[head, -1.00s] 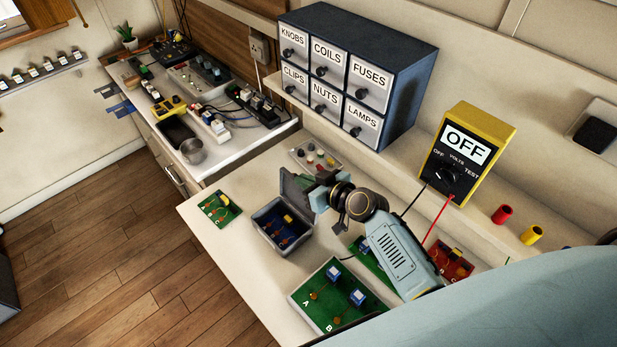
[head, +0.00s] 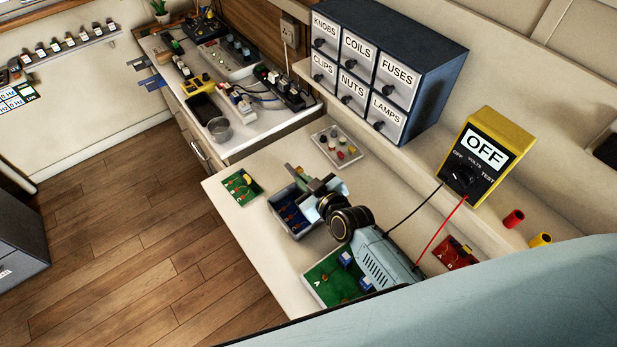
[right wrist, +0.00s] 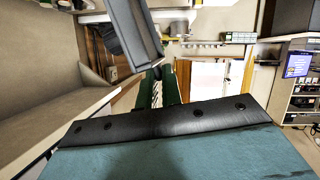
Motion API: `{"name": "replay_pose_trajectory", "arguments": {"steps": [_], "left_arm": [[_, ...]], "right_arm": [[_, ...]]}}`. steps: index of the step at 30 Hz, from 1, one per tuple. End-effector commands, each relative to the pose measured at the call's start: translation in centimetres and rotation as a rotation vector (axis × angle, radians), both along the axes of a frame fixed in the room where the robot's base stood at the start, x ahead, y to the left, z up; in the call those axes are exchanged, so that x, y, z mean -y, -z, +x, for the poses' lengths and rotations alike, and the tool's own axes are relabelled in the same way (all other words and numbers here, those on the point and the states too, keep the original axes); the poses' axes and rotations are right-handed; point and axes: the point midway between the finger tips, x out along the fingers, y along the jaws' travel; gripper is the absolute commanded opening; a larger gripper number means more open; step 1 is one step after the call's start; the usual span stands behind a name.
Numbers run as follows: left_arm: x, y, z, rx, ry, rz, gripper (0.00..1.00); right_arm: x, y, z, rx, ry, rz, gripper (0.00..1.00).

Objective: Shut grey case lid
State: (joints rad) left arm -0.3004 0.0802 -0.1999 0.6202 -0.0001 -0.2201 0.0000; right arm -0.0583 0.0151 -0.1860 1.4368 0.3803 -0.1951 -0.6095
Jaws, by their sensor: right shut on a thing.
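The grey case (head: 292,229) stands on the pale bench, and small coloured parts show inside it. My right gripper (head: 316,193) is at the case's far right side, partly over its rim. In the head view the gripper covers much of the lid, so its exact angle cannot be told. In the right wrist view the grey lid (right wrist: 135,35) is a tilted, shallow tray with a raised rim, beside the dark fingers (right wrist: 158,88). The gripper is shut on the lid. My left gripper is out of view.
A green board (head: 241,187) lies left of the case and another board (head: 325,277) lies in front. A yellow meter (head: 487,155) with leads and a drawer cabinet (head: 433,88) stand at the back.

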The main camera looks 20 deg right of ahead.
Motion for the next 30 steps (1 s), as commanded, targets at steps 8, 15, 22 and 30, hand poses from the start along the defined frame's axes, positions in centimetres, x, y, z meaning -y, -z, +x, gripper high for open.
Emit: {"name": "replay_pose_trajectory", "arguments": {"steps": [8, 15, 22, 30], "left_arm": [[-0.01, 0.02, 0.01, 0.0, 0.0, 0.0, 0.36], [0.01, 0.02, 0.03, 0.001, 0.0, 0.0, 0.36], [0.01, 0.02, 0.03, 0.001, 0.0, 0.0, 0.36], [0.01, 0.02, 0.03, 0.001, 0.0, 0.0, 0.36]], "right_arm": [[-0.22, 1.05, -0.66, -0.028, -0.004, 0.003, 0.0], [-0.18, 1.08, -0.69, -0.029, -0.003, 0.002, 0.0], [-0.12, 1.09, -0.68, -0.029, -0.003, 0.002, 0.0], [-0.07, 1.1, -0.68, -0.029, -0.002, 0.001, 0.13]]}}
